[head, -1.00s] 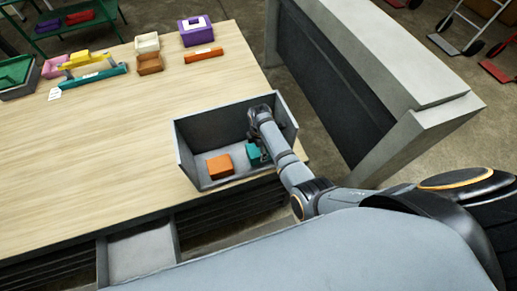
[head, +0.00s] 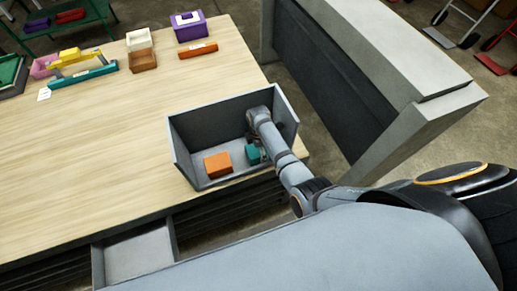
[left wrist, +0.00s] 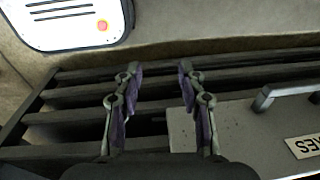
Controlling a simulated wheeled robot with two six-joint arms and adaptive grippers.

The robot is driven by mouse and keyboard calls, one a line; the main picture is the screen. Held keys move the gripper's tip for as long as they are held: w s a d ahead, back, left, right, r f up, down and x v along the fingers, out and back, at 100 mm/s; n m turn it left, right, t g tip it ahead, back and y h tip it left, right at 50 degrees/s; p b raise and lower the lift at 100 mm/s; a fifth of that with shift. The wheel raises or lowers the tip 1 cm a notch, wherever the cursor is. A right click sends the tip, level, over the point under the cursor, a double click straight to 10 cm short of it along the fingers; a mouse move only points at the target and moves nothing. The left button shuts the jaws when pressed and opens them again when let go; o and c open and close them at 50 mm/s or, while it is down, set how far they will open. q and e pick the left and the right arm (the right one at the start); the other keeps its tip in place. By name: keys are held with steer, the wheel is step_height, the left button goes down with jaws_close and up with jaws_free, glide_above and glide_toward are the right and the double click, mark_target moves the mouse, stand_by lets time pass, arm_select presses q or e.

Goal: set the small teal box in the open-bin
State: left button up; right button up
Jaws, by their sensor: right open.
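The small teal box (head: 252,152) sits on the floor of the grey open-bin (head: 183,160), in its right part. My right gripper (head: 263,153) reaches down into the bin at the right side of the teal box. Its jaws are open, partly hidden by the wrist; I cannot tell whether they touch the box. My left gripper (left wrist: 157,73) shows in the left wrist view, open and empty, above dark slats and a grey drawer front.
An orange box (head: 217,164) lies in the bin left of the teal box. Purple, white, brown, yellow and long teal items stand along the table's (head: 110,150) far side. The table left of the bin is clear. A grey wall-like block (head: 400,90) stands to the right.

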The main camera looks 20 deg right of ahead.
steer(key=shift+s+r, duration=0.1)
steer(key=shift+r, duration=0.1)
step_height(320, 180, up, 12)
steer(key=shift+b, duration=0.35)
stand_by(0.3)
